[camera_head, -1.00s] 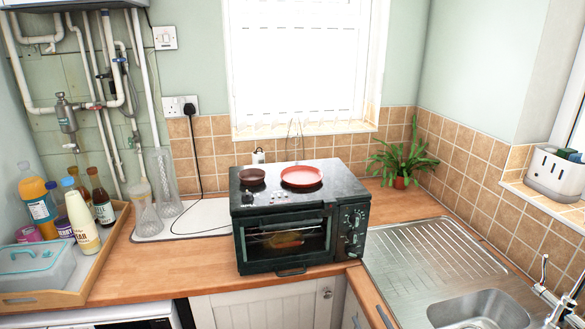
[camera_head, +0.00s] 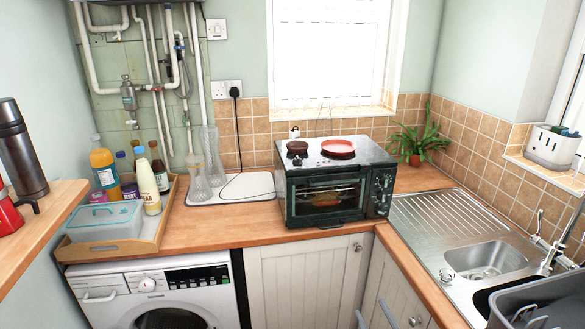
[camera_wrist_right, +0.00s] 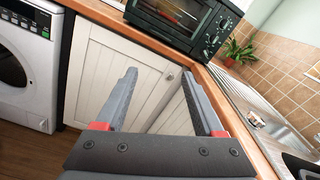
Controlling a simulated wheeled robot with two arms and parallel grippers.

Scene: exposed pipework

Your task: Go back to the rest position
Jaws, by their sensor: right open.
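My right gripper (camera_head: 374,316) shows only as two grey fingertips at the bottom edge of the head view, in front of the white cabinet doors. In the right wrist view the right gripper (camera_wrist_right: 158,80) has its two grey fingers well apart, with nothing between them. It points at the cream cabinet door (camera_wrist_right: 112,75) below the worktop, and I see no contact. My left gripper is not in view.
A black toaster oven (camera_head: 325,205) with a red plate (camera_head: 338,147) on top stands on the worktop. The steel sink (camera_head: 485,258) is at right. A washing machine (camera_head: 205,285) and a wooden shelf (camera_head: 48,225) with a flask (camera_head: 20,150) are at left.

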